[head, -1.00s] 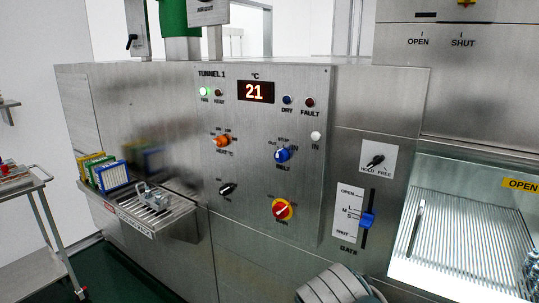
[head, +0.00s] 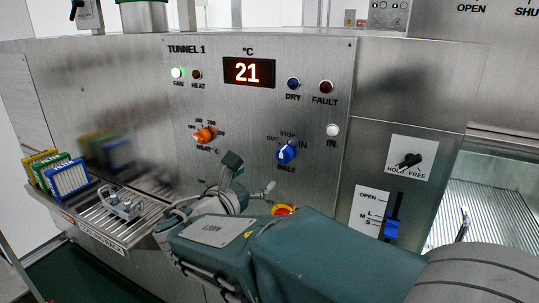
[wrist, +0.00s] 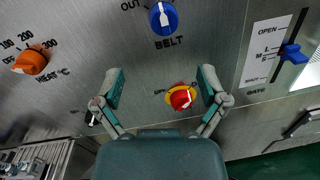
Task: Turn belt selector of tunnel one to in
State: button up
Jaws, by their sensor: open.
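The belt selector is a blue knob (head: 286,152) on the steel TUNNEL 1 panel, with OUT, STOP and IN printed around its top. Its white mark seems to point upward, near STOP. It also shows at the top of the wrist view (wrist: 164,18), above the word BELT. My gripper (head: 250,175) is open and empty, in front of the panel and lower left of the knob in the head view. In the wrist view, its two fingers (wrist: 161,80) are spread wide below the knob and apart from it.
A red-and-yellow knob (wrist: 181,97) lies between the fingers in the wrist view. An orange heat knob (head: 205,135) is left of the selector. A blue gate slider (head: 391,229) and a black hold/free switch (head: 409,160) are to the right. A rack shelf (head: 118,222) juts out at left.

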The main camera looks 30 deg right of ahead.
aim_at(280, 160)
jog(key=x, duration=1)
jog(key=shift+d, duration=0.3)
jog(key=c, duration=1.2)
